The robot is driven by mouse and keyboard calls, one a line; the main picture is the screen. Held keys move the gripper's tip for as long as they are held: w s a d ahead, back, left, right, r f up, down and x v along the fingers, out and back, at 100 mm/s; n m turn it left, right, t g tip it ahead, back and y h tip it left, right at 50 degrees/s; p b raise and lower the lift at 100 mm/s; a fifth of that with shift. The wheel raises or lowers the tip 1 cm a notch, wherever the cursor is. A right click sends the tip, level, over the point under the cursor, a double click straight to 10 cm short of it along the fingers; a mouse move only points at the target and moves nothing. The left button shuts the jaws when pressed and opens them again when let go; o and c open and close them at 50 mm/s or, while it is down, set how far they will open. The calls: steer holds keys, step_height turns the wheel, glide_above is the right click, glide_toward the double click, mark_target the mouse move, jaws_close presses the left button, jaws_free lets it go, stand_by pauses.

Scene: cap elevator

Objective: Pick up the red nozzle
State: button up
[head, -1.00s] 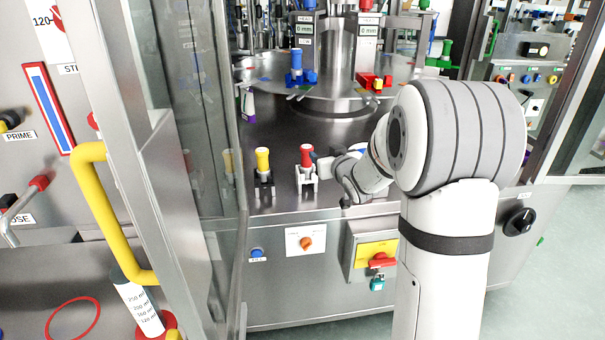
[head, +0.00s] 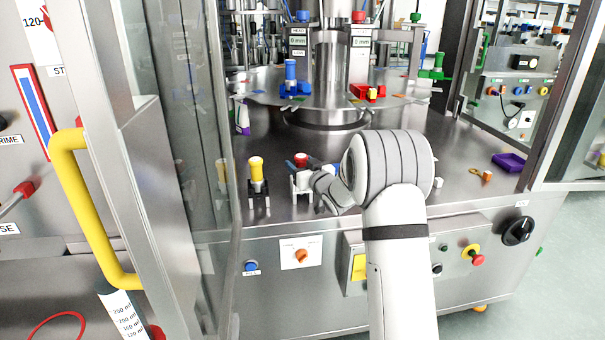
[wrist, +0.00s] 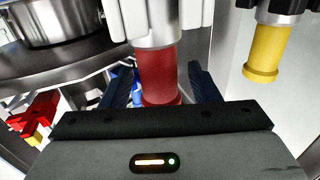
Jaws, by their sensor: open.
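The red nozzle (head: 301,159) stands upright in a white holder (head: 300,188) on the metal deck, partly hidden by my gripper (head: 314,176). In the wrist view the red nozzle (wrist: 160,75) appears upside down, between the two dark blue fingers of my gripper (wrist: 160,88). The fingers are open, one on each side of it. I cannot tell whether either finger touches it.
A yellow nozzle (head: 256,168) in a black holder (head: 259,196) stands close on the left; it also shows in the wrist view (wrist: 268,50). A glass door (head: 190,130) is further left. A round metal table (head: 325,100) is behind. The deck right of my arm is mostly clear.

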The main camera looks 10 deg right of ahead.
steer(key=shift+c, duration=0.4)
jaws_close()
step_height(320, 180, up, 10)
steer(key=shift+r+p, duration=0.1)
steer(key=shift+p, duration=0.6)
